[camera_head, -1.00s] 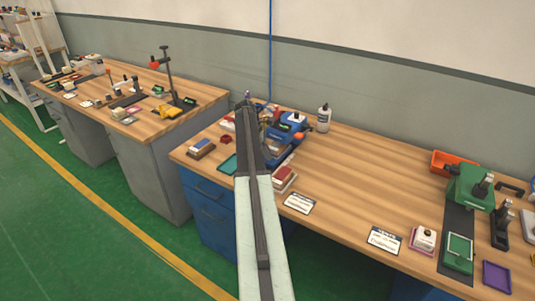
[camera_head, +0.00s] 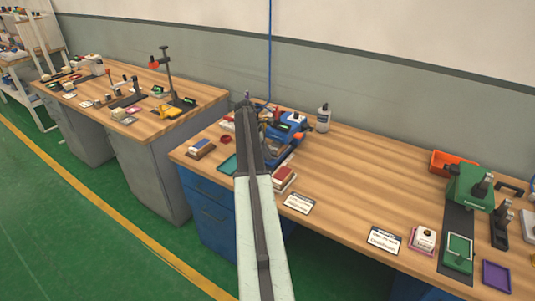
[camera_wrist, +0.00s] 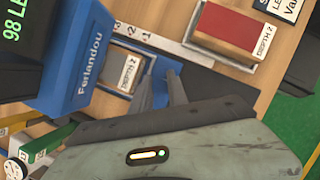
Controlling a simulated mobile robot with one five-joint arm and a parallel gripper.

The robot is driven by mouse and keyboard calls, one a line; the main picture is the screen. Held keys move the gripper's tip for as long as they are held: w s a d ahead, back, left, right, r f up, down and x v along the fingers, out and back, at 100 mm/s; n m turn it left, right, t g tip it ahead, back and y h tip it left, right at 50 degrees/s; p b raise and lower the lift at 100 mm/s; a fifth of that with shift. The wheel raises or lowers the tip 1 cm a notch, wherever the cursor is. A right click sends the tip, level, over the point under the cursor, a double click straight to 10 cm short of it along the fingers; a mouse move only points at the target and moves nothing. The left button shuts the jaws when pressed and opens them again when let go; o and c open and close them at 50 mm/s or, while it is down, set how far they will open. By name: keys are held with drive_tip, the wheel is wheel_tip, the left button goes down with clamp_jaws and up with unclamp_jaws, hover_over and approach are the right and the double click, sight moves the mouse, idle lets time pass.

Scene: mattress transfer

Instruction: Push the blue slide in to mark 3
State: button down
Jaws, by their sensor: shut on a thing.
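The blue machine (camera_head: 291,125) stands on the right-hand bench, partly hidden behind my arm in the head view. In the wrist view its blue body (camera_wrist: 75,75) is at the left, lettered "Ferlandou". A pale scale strip with marks 3, 2 and 1 (camera_wrist: 150,37) runs out from it. The blue slide (camera_wrist: 162,71) lies below the strip, near mark 1. My gripper (camera_wrist: 161,88) is shut on the slide. Its fingers and body hide part of the slide, and I cannot tell its exact reading.
A red block labelled "DEPTH 2" (camera_wrist: 228,27) lies beyond the strip. The bench middle (camera_head: 370,175) is clear; a green device (camera_head: 470,187) is at right.

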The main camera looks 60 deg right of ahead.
sight(272, 150)
drive_tip(key=shift+d, duration=1.75)
drive_tip(key=c, duration=1.6)
unclamp_jaws()
drive_tip(key=shift+o, duration=0.2)
drive_tip(key=p+v, duration=0.7)
drive_tip(key=shift+w+r, duration=0.15)
drive_tip(key=shift+r, duration=0.25)
drive_tip(key=shift+a, duration=0.15)
